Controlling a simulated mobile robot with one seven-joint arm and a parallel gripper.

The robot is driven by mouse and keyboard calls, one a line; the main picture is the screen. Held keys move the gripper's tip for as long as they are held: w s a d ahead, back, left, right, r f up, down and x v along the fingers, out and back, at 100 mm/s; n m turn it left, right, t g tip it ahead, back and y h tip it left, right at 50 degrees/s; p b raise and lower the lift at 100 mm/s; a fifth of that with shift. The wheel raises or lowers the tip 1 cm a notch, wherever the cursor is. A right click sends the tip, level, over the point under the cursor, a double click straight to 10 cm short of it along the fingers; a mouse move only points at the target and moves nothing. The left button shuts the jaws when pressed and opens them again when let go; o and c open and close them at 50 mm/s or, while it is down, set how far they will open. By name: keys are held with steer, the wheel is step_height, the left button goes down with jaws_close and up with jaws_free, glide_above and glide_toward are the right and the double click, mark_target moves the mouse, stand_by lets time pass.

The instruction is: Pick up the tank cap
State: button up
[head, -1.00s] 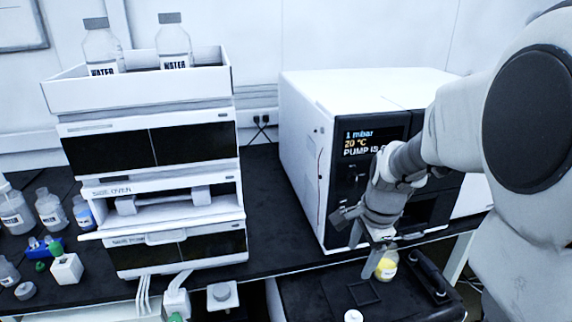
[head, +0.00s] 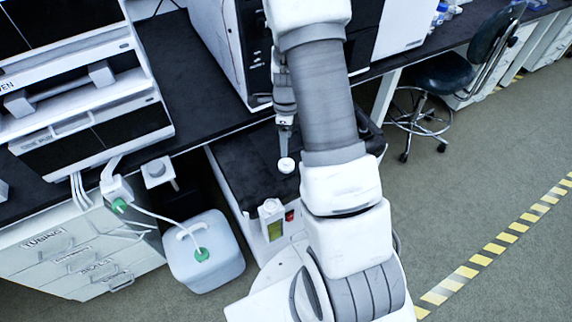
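A white tank (head: 206,262) stands on the floor below the bench. A green cap (head: 201,254) sits on its top, with a white tube reaching it. A small white round cap-like piece (head: 286,165) shows above the black deck of my base, right at the tip of my gripper. I cannot tell whether this piece is the tank cap, or whether it touches the finger. My gripper (head: 285,145) points down, partly hidden behind my arm. Only one finger shows clearly, so its opening and any hold are unclear.
The black bench (head: 190,85) carries white stacked instruments (head: 90,100) at left. A white bracket (head: 158,172) juts from its front edge. Drawers (head: 85,255) stand left of the tank. A dark chair (head: 440,85) is at right. The floor at lower right is clear.

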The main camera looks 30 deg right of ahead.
mark_target(286, 161)
step_height(286, 161, down, 10)
steer(key=shift+s+r+b, duration=0.1)
steer(key=shift+b, duration=0.3)
steer(key=c, duration=1.1)
